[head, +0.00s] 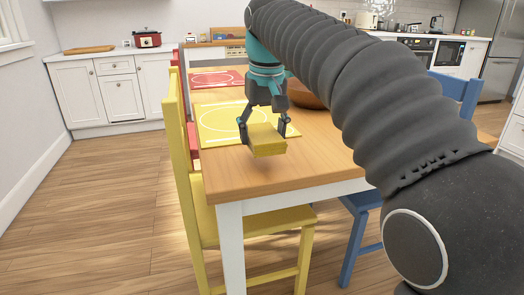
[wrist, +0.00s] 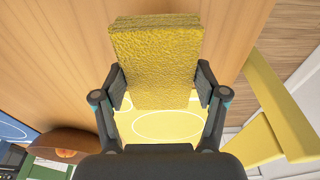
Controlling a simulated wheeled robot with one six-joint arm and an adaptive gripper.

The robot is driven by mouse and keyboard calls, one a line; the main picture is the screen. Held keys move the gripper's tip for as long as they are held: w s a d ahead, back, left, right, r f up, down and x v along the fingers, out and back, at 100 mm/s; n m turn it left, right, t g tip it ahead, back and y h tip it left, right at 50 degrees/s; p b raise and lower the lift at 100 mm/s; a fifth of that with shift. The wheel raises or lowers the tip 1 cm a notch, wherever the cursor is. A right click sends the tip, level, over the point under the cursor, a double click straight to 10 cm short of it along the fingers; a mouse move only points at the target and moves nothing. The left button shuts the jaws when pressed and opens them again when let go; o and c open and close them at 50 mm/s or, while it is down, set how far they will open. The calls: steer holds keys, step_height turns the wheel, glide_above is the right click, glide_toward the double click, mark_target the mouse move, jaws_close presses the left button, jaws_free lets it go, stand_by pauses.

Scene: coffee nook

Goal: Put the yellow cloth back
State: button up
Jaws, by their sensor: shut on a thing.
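The yellow cloth (head: 267,140) is a thick, folded, rough-textured block held between the fingers of my gripper (head: 266,132). It also fills the upper middle of the wrist view (wrist: 156,60), with a finger pressed on each side. My gripper (wrist: 157,88) is shut on it. In the head view the cloth hangs over the near part of the wooden table, in front of the yellow placemat (head: 215,128). The placemat also shows below the cloth in the wrist view (wrist: 160,125). I cannot tell exactly how high the cloth is above the table.
The wooden table (head: 290,175) has free room at its near end. A red placemat (head: 217,79) and a brown bowl (head: 303,95) lie farther back. A yellow chair (head: 184,150) stands close at the left, and a blue chair (head: 361,203) at the right. Counters line the back wall.

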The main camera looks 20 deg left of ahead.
mark_target(261, 163)
steer(key=shift+a+f, duration=0.15)
steer(key=shift+a, duration=0.05)
steer(key=shift+f+b, duration=0.75)
steer(key=shift+f, duration=1.2)
steer(key=shift+f, duration=0.2)
steer(key=o, duration=1.2)
steer(key=shift+r, duration=0.1)
steer(key=r+p, duration=0.1)
steer(key=r, duration=0.2)
steer(key=r+p, duration=0.1)
steer(key=r, duration=0.3)
steer(key=s+d+r+p, duration=0.1)
steer(key=r+p, duration=0.1)
steer(key=r, duration=0.2)
steer(key=shift+s+r, duration=0.1)
steer(key=shift+r, duration=0.15)
steer(key=shift+s+r, duration=0.1)
steer(key=shift+r, duration=0.2)
